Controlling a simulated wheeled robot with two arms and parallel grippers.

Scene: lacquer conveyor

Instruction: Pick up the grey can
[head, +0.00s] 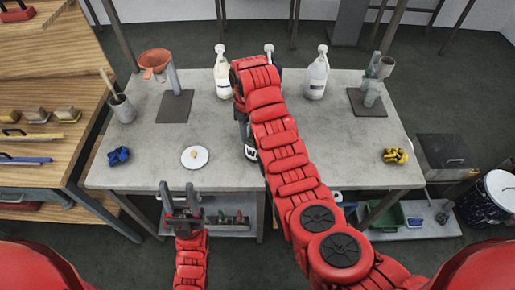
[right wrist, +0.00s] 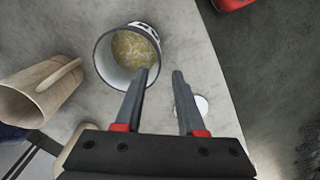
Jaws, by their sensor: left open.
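The can (right wrist: 104,60) stands open-topped in the right wrist view, with a grey inside, yellowish grainy contents and a black-and-white label. In the head view its labelled side (head: 249,152) shows beside my right arm, which hides the rest. My right gripper (right wrist: 162,72) is open. Its left fingertip overlaps the can's near rim; I cannot tell whether it is inside the can or above it. The right finger is clear of the can. My left gripper (head: 181,200) is open and empty in front of the table's front edge.
On the grey table (head: 150,180) are a plate (head: 195,157), blue (head: 118,156) and yellow (head: 395,156) items, bottles (head: 222,72) (head: 317,75) and an orange funnel (head: 156,60) on a stand. A beige jug (right wrist: 35,92) is left of the can in the wrist view.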

